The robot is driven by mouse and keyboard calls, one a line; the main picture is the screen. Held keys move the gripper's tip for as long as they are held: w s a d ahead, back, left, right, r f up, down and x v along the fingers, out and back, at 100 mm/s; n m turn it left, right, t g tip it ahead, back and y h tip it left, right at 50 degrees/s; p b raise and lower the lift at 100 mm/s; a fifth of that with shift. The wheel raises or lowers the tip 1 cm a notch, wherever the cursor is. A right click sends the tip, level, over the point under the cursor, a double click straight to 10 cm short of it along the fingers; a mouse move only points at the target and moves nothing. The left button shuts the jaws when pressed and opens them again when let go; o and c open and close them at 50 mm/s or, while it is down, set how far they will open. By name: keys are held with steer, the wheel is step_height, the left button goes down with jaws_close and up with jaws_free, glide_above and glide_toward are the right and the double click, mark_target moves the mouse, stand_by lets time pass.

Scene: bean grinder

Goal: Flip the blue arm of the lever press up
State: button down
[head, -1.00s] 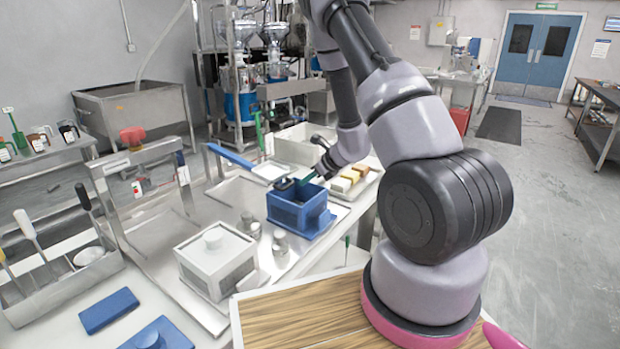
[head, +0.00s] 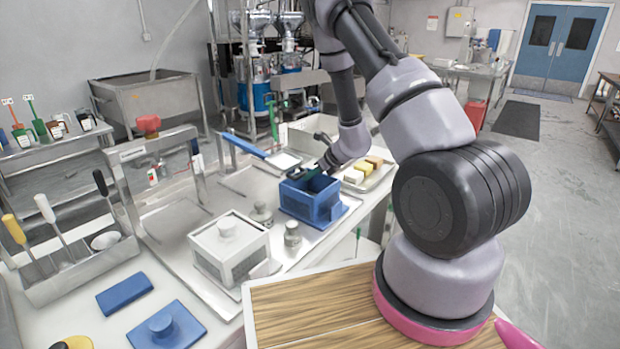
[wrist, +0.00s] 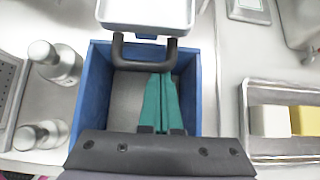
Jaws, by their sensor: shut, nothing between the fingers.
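A blue open-topped box (head: 310,205) stands on the pale bench in the head view. In the wrist view its blue wall (wrist: 92,92) surrounds a grey inside. A black handle (wrist: 145,50) crosses its far side. My gripper (wrist: 161,78) has green fingers lying together, shut and empty. They reach over the box opening, with their tips close to the handle; I cannot tell whether they touch it. A long blue bar (head: 243,145) with a pale square plate (head: 283,160) lies behind the box. I cannot tell for sure which blue part is the press's arm.
A tray with yellow, white and brown blocks (head: 365,172) lies right of the box. Small metal cylinders (head: 292,233) and a white lidded box (head: 230,245) stand to its left. A metal frame with a red knob (head: 147,123) stands farther left.

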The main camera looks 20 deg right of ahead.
steer(key=w+a+r+g+h, duration=0.1)
steer(key=w+a+r, duration=0.15)
steer(key=r, duration=1.15)
steer(key=w+a+r+g+h, duration=0.1)
steer(key=w+r, duration=0.2)
steer(key=r, duration=1.1)
steer(key=w+a+r, duration=1.2)
steer(key=w+r, duration=0.4)
steer(key=shift+r, duration=0.2)
steer(key=shift+a, duration=0.1)
